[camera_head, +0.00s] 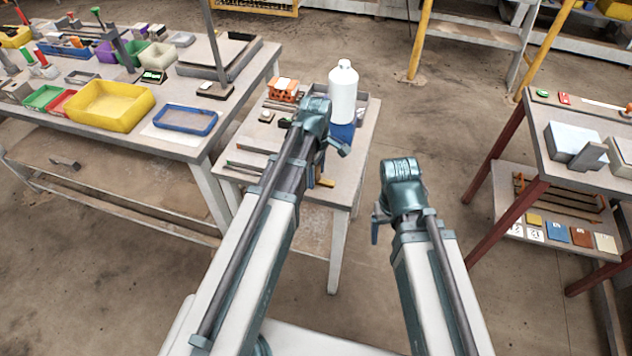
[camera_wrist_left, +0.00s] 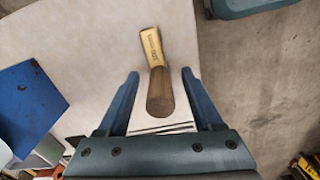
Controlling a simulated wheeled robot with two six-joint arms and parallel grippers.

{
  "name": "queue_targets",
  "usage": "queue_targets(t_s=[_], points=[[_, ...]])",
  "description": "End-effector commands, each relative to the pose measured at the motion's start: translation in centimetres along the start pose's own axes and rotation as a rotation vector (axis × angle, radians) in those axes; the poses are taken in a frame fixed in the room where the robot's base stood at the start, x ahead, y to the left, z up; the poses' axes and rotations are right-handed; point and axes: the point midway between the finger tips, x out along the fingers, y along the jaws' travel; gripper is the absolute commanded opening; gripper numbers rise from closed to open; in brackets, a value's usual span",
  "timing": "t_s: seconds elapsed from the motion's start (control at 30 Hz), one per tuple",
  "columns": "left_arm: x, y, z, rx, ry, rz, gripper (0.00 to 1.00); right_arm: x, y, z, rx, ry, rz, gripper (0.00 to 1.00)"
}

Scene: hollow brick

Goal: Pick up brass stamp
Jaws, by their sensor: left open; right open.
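The brass stamp (camera_wrist_left: 152,50) lies on the small table's pale top in the left wrist view, its brass block end away from me and its brown round handle toward me. In the head view its end (camera_head: 325,183) shows at the table's right edge, partly hidden by my left arm. My left gripper (camera_head: 335,146) is open above the table. In the left wrist view its fingers (camera_wrist_left: 159,76) stand on either side of the handle, with gaps showing. My right gripper (camera_head: 388,212) is open and empty, right of the table, over the floor.
A white bottle (camera_head: 343,92) stands at the small table's back by a blue object (camera_head: 342,132). An orange hollow brick (camera_head: 284,92) is left of it. A bench with bins (camera_head: 112,105) is left; another table (camera_head: 590,150) is right. Open floor lies between.

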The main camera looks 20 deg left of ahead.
Motion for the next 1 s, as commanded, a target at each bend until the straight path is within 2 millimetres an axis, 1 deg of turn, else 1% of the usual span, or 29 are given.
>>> queue_targets(t_s=[0.03,0.27,0.37,0.4,0.47,0.6,0.63,0.67,1.0], points=[[0.59,0.00,0.00,0.000,0.000,0.000,0.67,0.59,-0.06,-0.03,0.000,0.000,0.000,0.79],[0.38,0.01,-0.01,0.000,0.000,0.000,0.67,0.38,-0.04,-0.02,0.000,0.000,0.000,0.79],[0.38,0.01,-0.01,0.000,0.000,0.000,0.51,0.38,-0.04,-0.02,0.000,0.000,0.000,0.79],[0.38,0.01,-0.01,0.000,0.000,0.000,0.44,0.38,-0.04,-0.02,0.000,0.000,0.000,0.79],[0.38,0.01,-0.01,0.000,0.000,0.000,0.33,0.38,-0.04,-0.02,0.000,0.000,0.000,0.79],[0.39,0.01,-0.01,0.000,0.000,0.000,0.08,0.38,-0.04,-0.02,0.000,0.000,0.000,0.79],[0.39,0.01,-0.01,0.000,0.000,0.000,0.02,0.38,-0.04,-0.02,0.000,0.000,0.000,0.79],[0.39,0.01,-0.01,0.000,0.000,0.000,0.00,0.38,-0.04,-0.02,0.000,0.000,0.000,0.79],[0.38,0.01,0.00,0.000,0.000,0.001,0.00,0.38,-0.04,-0.02,0.000,0.000,0.000,0.79]])
